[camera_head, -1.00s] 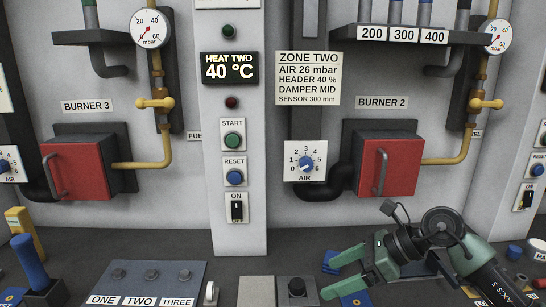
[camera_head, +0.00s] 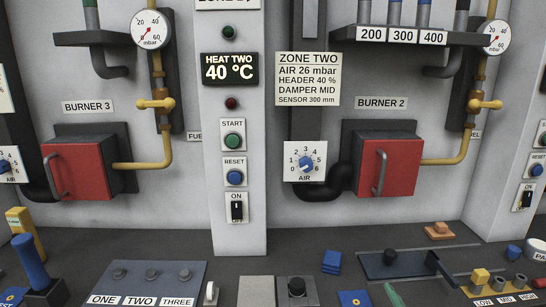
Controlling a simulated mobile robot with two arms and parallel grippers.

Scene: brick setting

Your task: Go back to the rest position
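My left gripper is not in view.
The dark bench (camera_head: 180,243) holds the ONE TWO THREE panel (camera_head: 150,277), a blue-handled lever (camera_head: 30,262), blue blocks (camera_head: 331,262), a dark plate with a black handle (camera_head: 400,263) and an orange piece (camera_head: 438,230). Red burners (camera_head: 388,167) line the wall behind.

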